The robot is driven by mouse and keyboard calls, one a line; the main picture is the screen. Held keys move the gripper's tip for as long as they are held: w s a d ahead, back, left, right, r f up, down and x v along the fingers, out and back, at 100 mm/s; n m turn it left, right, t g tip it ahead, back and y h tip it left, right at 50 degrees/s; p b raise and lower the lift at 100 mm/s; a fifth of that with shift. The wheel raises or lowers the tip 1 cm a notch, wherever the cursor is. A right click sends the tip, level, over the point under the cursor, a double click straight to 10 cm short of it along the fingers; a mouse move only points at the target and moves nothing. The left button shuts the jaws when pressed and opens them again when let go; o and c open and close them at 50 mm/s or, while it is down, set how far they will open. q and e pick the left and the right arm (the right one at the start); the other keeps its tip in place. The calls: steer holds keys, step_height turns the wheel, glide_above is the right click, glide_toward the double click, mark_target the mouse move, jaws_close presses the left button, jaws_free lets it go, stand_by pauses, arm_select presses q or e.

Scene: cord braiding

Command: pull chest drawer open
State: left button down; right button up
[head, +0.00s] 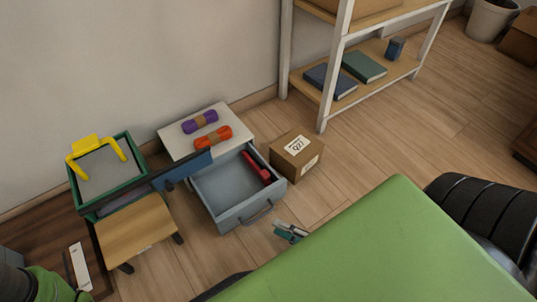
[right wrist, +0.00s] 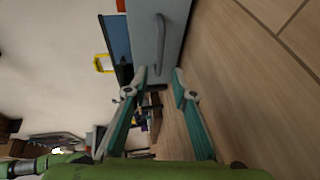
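The chest (head: 181,148) has a white top and stands against the wall in the head view. Its grey drawer (head: 237,213) is pulled out, with the inside showing and a red object (head: 257,168) in it. The drawer's handle (head: 258,213) is a grey bar on its front; it also shows in the right wrist view (right wrist: 160,40). My right gripper (head: 290,232) is just in front of the drawer, apart from the handle. In the right wrist view its fingers (right wrist: 160,75) are spread and empty. My left gripper is not visible.
A cardboard box (head: 296,155) stands right of the drawer. A small wooden stool (head: 135,228) and a green-framed bin with yellow handles (head: 103,165) are at left. A shelf (head: 345,85) stands behind.

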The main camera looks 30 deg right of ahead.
steer(key=v, duration=0.4)
steer(key=shift+s+d+r, duration=0.1)
steer(key=shift+s+d, duration=0.05)
steer(key=shift+s, duration=0.2)
